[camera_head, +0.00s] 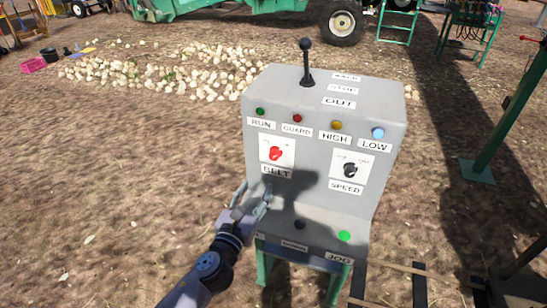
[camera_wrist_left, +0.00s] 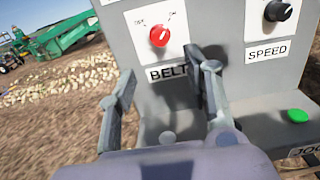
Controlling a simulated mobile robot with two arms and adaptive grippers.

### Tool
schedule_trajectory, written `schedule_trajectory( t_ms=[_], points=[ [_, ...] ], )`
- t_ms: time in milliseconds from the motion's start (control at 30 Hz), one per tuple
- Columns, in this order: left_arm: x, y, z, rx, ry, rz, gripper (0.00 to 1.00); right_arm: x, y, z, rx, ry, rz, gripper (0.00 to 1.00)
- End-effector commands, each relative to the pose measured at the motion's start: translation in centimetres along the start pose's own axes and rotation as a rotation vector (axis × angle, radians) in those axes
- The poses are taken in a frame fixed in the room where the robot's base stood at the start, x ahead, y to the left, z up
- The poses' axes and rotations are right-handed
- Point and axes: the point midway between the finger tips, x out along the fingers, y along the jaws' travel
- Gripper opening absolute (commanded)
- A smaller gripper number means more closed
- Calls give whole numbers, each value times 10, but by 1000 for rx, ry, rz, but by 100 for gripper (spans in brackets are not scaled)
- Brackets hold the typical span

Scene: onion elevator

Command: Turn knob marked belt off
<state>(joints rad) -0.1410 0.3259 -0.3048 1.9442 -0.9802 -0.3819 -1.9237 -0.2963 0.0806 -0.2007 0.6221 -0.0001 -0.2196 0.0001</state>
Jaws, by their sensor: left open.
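The red belt knob (camera_head: 275,153) sits on a white plate above the BELT label (camera_head: 277,172) on the front of the grey control box (camera_head: 300,200). My left gripper (camera_head: 254,198) is open, below and slightly left of the knob, and nothing is between its fingers. In the left wrist view the red knob (camera_wrist_left: 159,36) shows above and between the two open fingers (camera_wrist_left: 165,85), apart from them. The plate has small markings over the knob, the right one looking like ON. My right gripper is in neither view.
The black speed knob (camera_head: 349,170) is to the right on the same panel. A black lever (camera_head: 306,62) stands on top. A green button (camera_head: 344,236) and a dark button (camera_head: 299,225) are on the lower ledge. Green posts (camera_head: 500,125) stand at right. Open ground lies left.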

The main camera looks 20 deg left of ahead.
Motion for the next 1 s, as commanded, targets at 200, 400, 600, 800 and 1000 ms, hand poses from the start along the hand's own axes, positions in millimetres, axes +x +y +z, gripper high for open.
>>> schedule_trajectory(
  t_ms=[200,400,600,800,1000],
  points=[
    [50,0,2,-4,-1,1,46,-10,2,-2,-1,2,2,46],
    [94,0,2,-5,0,2,46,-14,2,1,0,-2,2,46],
    [127,0,0,-5,0,2,46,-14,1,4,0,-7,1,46],
    [142,0,-1,-4,1,0,46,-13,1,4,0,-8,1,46],
    [144,0,-1,-4,1,0,46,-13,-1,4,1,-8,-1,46]
  ],
)
